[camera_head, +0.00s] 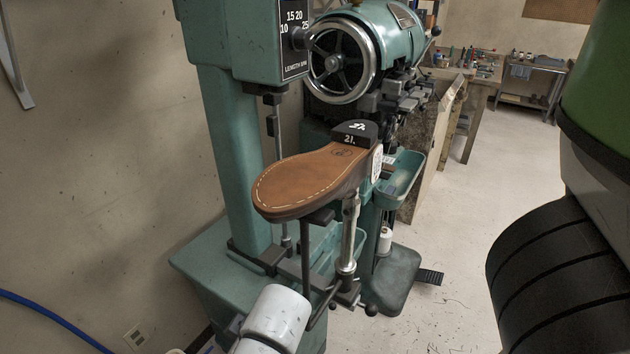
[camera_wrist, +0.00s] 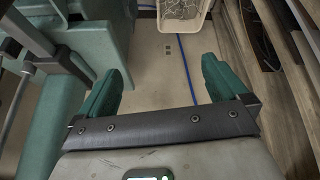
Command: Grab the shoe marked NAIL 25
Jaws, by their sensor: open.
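A shoe (camera_head: 312,180) sits sole up on a metal post of the green stitching machine in the head view. Its sole is tan leather with pale stitching along the edge, and its dark heel reads "21." A white tag (camera_head: 377,163) hangs at its heel end, with print too small to read. I cannot read NAIL 25 on anything here. My gripper (camera_wrist: 163,92) shows in the wrist view with two green fingers spread apart. The shoe is not in the wrist view, and the gripper is not clearly seen in the head view.
The green machine (camera_head: 222,140) stands around the shoe, with a handwheel (camera_head: 341,60) behind it and a side tray (camera_head: 401,180) to its right. Open floor (camera_head: 465,230) lies right of the machine.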

